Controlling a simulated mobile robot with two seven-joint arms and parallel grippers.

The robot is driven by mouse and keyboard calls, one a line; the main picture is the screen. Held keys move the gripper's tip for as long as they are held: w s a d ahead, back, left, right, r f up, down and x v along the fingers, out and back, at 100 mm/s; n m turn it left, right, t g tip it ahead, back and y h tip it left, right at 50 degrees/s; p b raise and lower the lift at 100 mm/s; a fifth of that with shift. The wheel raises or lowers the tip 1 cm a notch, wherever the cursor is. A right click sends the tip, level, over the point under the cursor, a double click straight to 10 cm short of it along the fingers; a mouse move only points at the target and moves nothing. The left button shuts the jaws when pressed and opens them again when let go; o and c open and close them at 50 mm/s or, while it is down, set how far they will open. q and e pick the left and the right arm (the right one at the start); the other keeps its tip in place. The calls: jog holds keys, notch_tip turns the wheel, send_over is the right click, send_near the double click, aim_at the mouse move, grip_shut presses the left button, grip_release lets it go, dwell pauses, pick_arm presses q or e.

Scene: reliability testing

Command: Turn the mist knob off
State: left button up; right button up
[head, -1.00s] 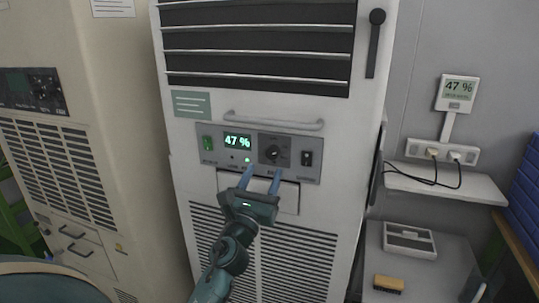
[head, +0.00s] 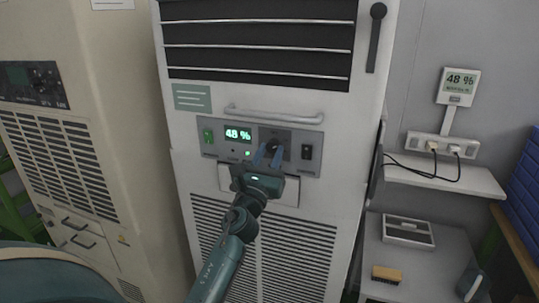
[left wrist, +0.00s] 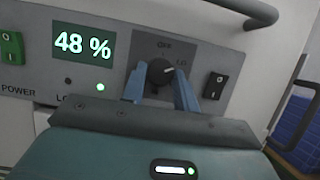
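The mist knob (left wrist: 160,74) is a round black knob on the grey control panel (head: 222,152). In the left wrist view OFF is printed above it and LO at its upper right; its light pointer mark aims right, towards LO. In the head view the knob (head: 274,147) is partly covered by my fingers. My left gripper (head: 267,152) is open, its two blue fingers one on each side of the knob in the left wrist view (left wrist: 158,84). I cannot tell whether they touch it.
A green power switch (head: 208,136) and a display reading 48 % (head: 238,134) are left of the knob. A black rocker switch (head: 307,152) is close on its right. A handle bar (head: 275,116) sticks out above the panel. A wall meter (head: 458,86) also reads 48 %.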

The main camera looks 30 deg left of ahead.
pick_arm(q)
jog(key=c, duration=0.4)
jog(key=shift+d+n+y, duration=0.1)
jog(key=shift+n+y, duration=0.3)
jog(key=shift+n, duration=0.2)
jog(key=n+g+y, duration=0.1)
jog(key=n, duration=0.2)
jog(key=n+g+y+b, duration=0.1)
jog(key=n+y, duration=0.1)
jog(key=n, duration=0.1)
jog(key=shift+d+n, duration=0.2)
jog(key=shift+n, duration=0.1)
jog(key=n, duration=0.2)
jog(key=n+g+y, duration=0.1)
jog(key=n, duration=0.1)
jog(key=shift+w+d+r+n, duration=0.1)
jog(key=shift+d+r+n, duration=0.1)
jog(key=shift+n, duration=0.1)
jog(key=shift+n+g+y+p, duration=0.65)
jog(key=shift+n+g, duration=0.35)
jog(key=shift+n, duration=0.9)
jog(key=o, duration=1)
jog(key=shift+r, duration=0.1)
jog(key=shift+c, duration=0.2)
